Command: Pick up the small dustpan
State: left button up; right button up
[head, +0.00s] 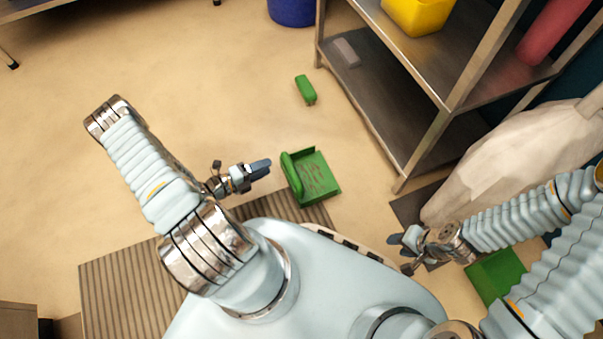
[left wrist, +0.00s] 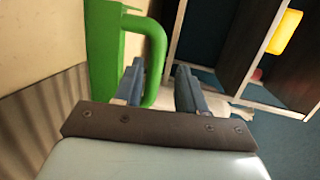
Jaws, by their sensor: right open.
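The small green dustpan (head: 319,178) lies on the floor in front of my base, with brownish bits in its pan. Its raised green edge or handle is on the left side, facing my left gripper (head: 266,166). In the left wrist view, a green looped handle (left wrist: 104,50) stands at the left; its right bar runs down between or behind the fingers. My left gripper (left wrist: 160,68) has its fingers apart there, and I see no grip on the handle. My right gripper (head: 398,252) is open, low at the right, away from the dustpan.
A small green object (head: 306,90) lies on the floor beyond the dustpan. A metal shelf (head: 402,165) with a yellow bin (head: 418,14) stands at the right. A pale sack (head: 500,160) and another green item (head: 495,275) are near my right arm. Floor at the left is clear.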

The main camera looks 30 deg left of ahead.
aim_at(287, 159)
pick_arm(q)
jog(key=b+x, duration=0.1)
jog(key=x, duration=0.8)
jog(key=shift+d+f, duration=0.1)
jog(key=shift+d, duration=0.05)
grip_shut()
